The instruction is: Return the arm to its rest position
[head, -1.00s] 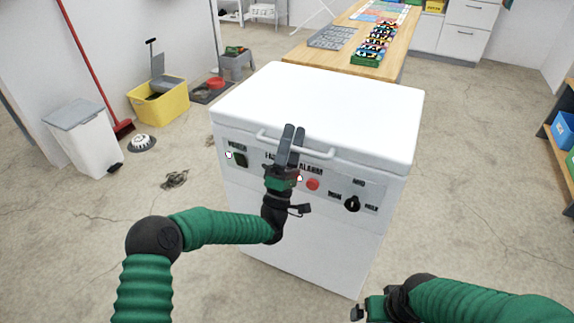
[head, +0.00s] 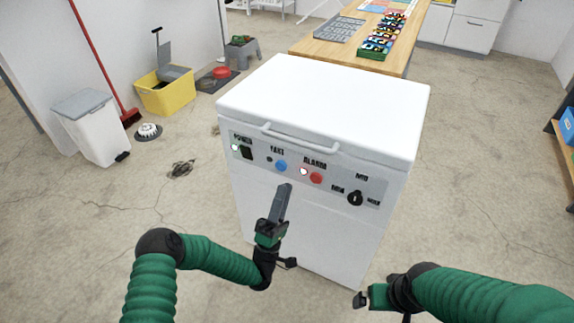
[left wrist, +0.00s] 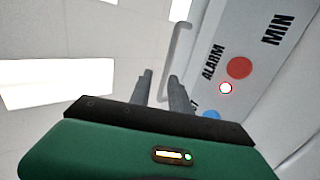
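My left arm (head: 200,258) comes in from the lower left. Its gripper (head: 284,192) points up in front of the white chest freezer (head: 325,105), below the control panel, and holds nothing. In the left wrist view its two fingers (left wrist: 162,84) stand apart with an empty gap between them; the panel and the lid handle lie beyond. My right arm (head: 480,297) lies at the lower right. Its gripper (head: 366,299) shows only in part, to the right of the freezer's lower front, and its opening cannot be made out.
The freezer lid is shut, with a handle (head: 300,138) on its front. The panel has a power switch (head: 245,152), a blue button (head: 281,165), a red button (head: 316,177) and a black knob (head: 355,198). A wooden table (head: 350,48) stands behind. Open floor lies right.

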